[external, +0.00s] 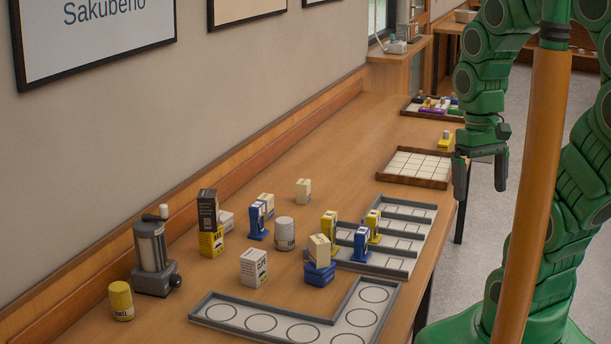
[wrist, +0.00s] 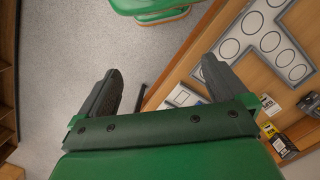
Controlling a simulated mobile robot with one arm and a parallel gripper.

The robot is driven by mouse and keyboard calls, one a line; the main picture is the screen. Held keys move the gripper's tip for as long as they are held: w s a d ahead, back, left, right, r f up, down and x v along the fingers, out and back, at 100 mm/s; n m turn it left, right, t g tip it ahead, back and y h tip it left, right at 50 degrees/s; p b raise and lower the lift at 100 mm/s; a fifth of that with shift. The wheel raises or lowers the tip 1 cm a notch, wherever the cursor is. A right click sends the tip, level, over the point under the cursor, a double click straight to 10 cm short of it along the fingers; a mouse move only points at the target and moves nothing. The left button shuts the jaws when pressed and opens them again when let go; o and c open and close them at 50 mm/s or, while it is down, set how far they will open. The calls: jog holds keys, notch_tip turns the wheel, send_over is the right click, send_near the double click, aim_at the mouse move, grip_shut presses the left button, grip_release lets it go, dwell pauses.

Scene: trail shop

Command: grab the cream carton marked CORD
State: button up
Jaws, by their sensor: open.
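Several cream or whitish cartons stand on the wooden table, and I cannot read CORD on any of them. One small cream carton (external: 303,191) stands alone toward the wall. Another cream carton (external: 319,248) sits on top of a blue item. A larger whitish carton (external: 253,268) with dark print stands nearer the front. A further cream carton (external: 266,205) is partly hidden behind a blue-and-white item. My gripper (external: 481,177) is open and empty, pointing down beyond the table's right edge, apart from all cartons. In the wrist view, its spread fingers (wrist: 162,70) have grey floor and the table edge beyond them.
A grey tray with circles (external: 210,311) and a compartmented grey tray (external: 404,217) holding blue and yellow items lie on the table. A grinder-like device (external: 155,262), a yellow-and-black stack (external: 210,240) and a whitish can (external: 285,233) stand near the cartons. A gridded wooden tray (external: 414,167) lies farther back.

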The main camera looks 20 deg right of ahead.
jog(key=shift+s+f, duration=0.2)
jog(key=shift+s, duration=0.55)
jog(key=c, duration=0.4)
jog(key=w+d+f+n+t+h, duration=0.1)
jog(key=w+f+t, duration=0.15)
jog(key=w, duration=1.25)
jog(key=w+d+f+n+t, duration=0.1)
jog(key=w+d+t, duration=0.15)
jog(key=w, duration=1.25)
jog(key=w+f+n+t+h, duration=0.15)
jog(key=w+t, duration=0.25)
jog(key=w, duration=1.1)
jog(key=n+t+y, duration=0.3)
jog(key=n+y, duration=0.1)
jog(key=y, duration=0.4)
send_over(271, 197)
jog(key=s+d, duration=0.1)
jog(key=d, duration=0.7)
notch_tip(271, 197, down, 14)
jog(key=a+f+y, duration=0.1)
jog(key=a, duration=0.1)
jog(key=a+f+n+y, duration=0.1)
jog(key=a+f, duration=0.1)
jog(key=a+f+n+y, duration=0.1)
jog(key=a+f+y, duration=0.1)
jog(key=shift+s+a+g, duration=0.25)
jog(key=shift+a+g, duration=0.15)
